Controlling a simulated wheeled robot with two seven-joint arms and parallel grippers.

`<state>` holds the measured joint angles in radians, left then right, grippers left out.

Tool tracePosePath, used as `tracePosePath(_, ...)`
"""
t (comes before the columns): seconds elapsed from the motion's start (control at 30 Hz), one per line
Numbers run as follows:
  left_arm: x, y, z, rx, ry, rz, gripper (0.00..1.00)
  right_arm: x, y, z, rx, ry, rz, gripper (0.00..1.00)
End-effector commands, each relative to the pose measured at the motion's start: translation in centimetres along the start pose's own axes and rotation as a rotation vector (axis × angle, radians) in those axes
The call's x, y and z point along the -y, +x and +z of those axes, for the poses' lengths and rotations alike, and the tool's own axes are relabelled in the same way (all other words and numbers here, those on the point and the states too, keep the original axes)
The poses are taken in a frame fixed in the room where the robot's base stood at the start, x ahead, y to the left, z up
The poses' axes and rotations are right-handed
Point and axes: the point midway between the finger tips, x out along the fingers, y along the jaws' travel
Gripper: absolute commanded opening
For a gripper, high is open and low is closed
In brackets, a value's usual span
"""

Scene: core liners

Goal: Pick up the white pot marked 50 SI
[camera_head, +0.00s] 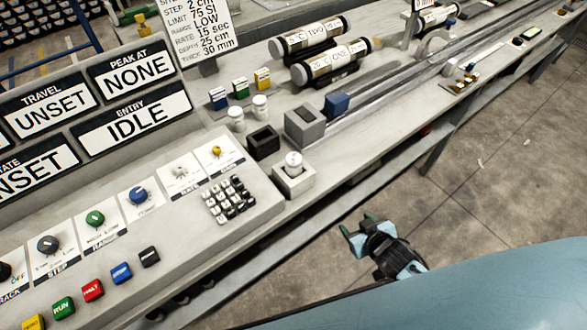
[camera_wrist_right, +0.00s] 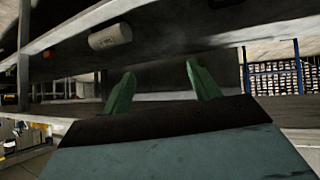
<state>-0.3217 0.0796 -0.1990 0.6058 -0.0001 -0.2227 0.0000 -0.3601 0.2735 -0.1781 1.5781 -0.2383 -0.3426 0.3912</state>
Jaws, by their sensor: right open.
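Three white pots show in the head view. One pot (camera_head: 293,161) stands in a pale square holder (camera_head: 293,182) near the bench's front edge. Two more, a left pot (camera_head: 236,113) and a right pot (camera_head: 260,104), stand farther back behind a black block. Their markings are too small to read, so I cannot tell which is marked 50 SI. My right gripper (camera_head: 358,224) is open and empty, out in front of the bench and apart from the pots. Its green fingers also show spread in the right wrist view (camera_wrist_right: 160,76). My left gripper is not in view.
A black block (camera_head: 263,142) and a grey block (camera_head: 304,126) stand close to the pots. A control panel with a keypad (camera_head: 230,199) lies left. Labelled core cylinders (camera_head: 331,62) lie behind. The bench edge (camera_head: 350,158) lies between my right gripper and the pots.

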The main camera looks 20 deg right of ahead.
Motion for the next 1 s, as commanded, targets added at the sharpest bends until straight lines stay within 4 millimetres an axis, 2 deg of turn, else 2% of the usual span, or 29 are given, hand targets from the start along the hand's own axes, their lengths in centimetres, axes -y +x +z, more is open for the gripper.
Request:
tracePosePath(0.03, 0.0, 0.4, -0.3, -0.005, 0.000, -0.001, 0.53, -0.2, -0.5, -2.7, -0.059, 0.001, 0.002, 0.61)
tracePosePath(0.1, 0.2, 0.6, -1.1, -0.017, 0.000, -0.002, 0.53, -0.4, -1.4, -5.8, -0.126, 0.009, 0.002, 0.61)
tracePosePath(0.3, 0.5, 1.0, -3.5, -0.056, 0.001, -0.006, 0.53, -0.6, -4.2, -12.6, -0.280, 0.022, -0.005, 0.61)
tracePosePath(0.43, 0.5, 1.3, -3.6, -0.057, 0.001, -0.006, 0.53, -0.4, -6.1, -17.3, -0.437, 0.017, -0.052, 0.61)
tracePosePath(0.6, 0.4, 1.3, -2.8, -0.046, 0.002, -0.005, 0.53, 0.2, -6.4, -19.3, -0.571, -0.012, -0.157, 0.61)
tracePosePath(0.73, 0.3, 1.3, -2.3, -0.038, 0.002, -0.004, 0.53, 0.8, -6.4, -19.9, -0.649, -0.045, -0.266, 0.61)
tracePosePath(0.87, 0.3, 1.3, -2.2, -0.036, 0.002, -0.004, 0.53, 1.5, -6.5, -19.8, -0.709, -0.090, -0.415, 0.61)
tracePosePath(1.0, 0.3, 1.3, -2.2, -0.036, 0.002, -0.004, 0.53, 2.3, -7.0, -18.7, -0.733, -0.141, -0.612, 0.61)
